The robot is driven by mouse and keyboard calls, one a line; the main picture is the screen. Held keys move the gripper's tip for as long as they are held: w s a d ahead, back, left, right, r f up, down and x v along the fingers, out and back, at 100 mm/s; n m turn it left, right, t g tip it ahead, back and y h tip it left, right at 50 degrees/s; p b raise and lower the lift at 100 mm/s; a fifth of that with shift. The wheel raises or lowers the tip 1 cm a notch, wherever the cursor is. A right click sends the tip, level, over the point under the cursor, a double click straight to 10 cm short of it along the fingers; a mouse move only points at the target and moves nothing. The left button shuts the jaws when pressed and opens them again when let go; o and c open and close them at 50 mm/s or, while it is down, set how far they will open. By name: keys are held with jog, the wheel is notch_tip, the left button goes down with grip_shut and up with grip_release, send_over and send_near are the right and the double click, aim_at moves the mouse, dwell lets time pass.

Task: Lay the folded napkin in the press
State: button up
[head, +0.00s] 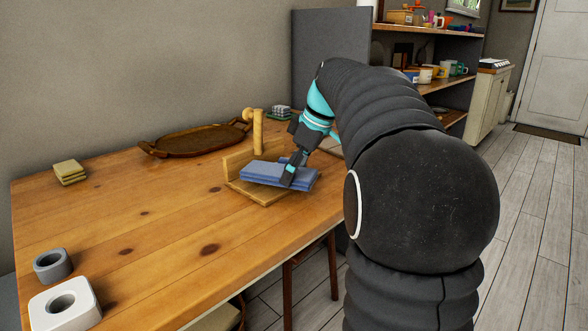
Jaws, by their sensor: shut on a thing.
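The folded blue napkin (262,174) shows layered edges and lies roughly flat over the press. My gripper (289,176) is shut on its front edge, right of its middle, reaching in from the upper right. The press (263,196) is light wood, with a flat base, a low wall behind the napkin and an upright post with a rounded arm (258,130) at the back. The napkin hides most of the base. I cannot tell whether the napkin touches the base or is held just above it.
A brown oval tray (195,140) lies behind the press, left of the post. Yellow folded cloths (70,172) sit at the far left. A grey ring (53,265) and a white block with a hole (65,304) stand at the front left. The table's middle is clear.

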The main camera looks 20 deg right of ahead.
jog(key=o, duration=1.2)
jog(key=shift+c, duration=0.2)
jog(key=shift+r+p, duration=0.4)
jog(key=shift+r, duration=0.1)
jog(key=p+v, duration=0.2)
jog(key=v, duration=1)
jog(key=s+a+f+m+h, duration=0.2)
jog(key=s+a+f+m, duration=0.4)
jog(key=s+a, duration=0.45)
jog(key=s+a+f+m+t, duration=0.1)
jog(key=s+a+f, duration=0.2)
jog(key=s+f, duration=0.3)
jog(key=s+a+f+m+t+h, duration=0.1)
jog(key=s+a+f+m, duration=0.1)
jog(key=s+f, duration=0.4)
notch_tip(320, 180, down, 4)
jog(key=shift+a+f, duration=0.1)
jog(key=shift+a, duration=0.5)
